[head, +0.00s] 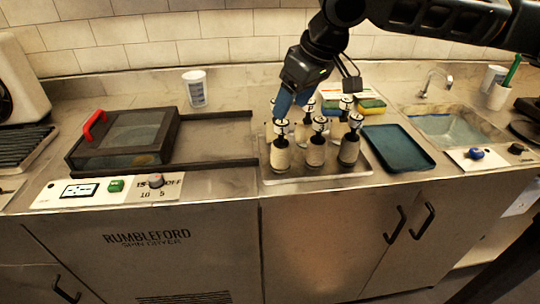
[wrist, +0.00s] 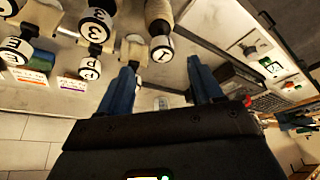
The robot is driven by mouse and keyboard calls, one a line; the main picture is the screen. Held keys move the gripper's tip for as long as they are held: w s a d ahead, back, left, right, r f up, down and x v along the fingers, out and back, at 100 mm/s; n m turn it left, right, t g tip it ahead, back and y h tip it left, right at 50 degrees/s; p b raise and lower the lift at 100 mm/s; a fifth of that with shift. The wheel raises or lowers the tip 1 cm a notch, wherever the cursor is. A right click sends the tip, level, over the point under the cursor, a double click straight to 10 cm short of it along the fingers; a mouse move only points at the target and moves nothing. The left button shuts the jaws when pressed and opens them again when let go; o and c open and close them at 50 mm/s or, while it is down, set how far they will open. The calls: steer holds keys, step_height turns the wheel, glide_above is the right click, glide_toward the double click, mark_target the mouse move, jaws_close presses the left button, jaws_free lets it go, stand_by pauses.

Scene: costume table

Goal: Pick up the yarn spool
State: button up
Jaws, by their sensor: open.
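Several yarn spools (head: 315,154) stand upright on a metal tray (head: 330,178), in rows close together. Each has a cream wound body and a black stem with a white numbered cap. My gripper (head: 292,104) has blue fingers and is over the back left of the group, pointing down. In the wrist view my gripper (wrist: 160,72) is open and empty. A spool with a cap marked 1 (wrist: 160,14) shows just beyond the gap between the fingers. I cannot tell whether a finger touches a cap. My fingers partly hide the back left spools in the head view.
A spin dryer with a red handle (head: 95,125) sits left of the tray, with a white cup (head: 195,88) behind. A blue tray (head: 399,147) lies right of the spools. Small boxes (head: 343,88) and a sponge (head: 373,106) stand behind. A sink (head: 452,128) is at right.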

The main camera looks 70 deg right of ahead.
mark_target(282, 125)
steer(key=x, duration=0.7)
steer(key=shift+a+f+p, duration=0.15)
steer(key=shift+f+p, duration=0.05)
steer(key=shift+p, duration=0.15)
steer(key=shift+c, duration=0.2)
jaws_close()
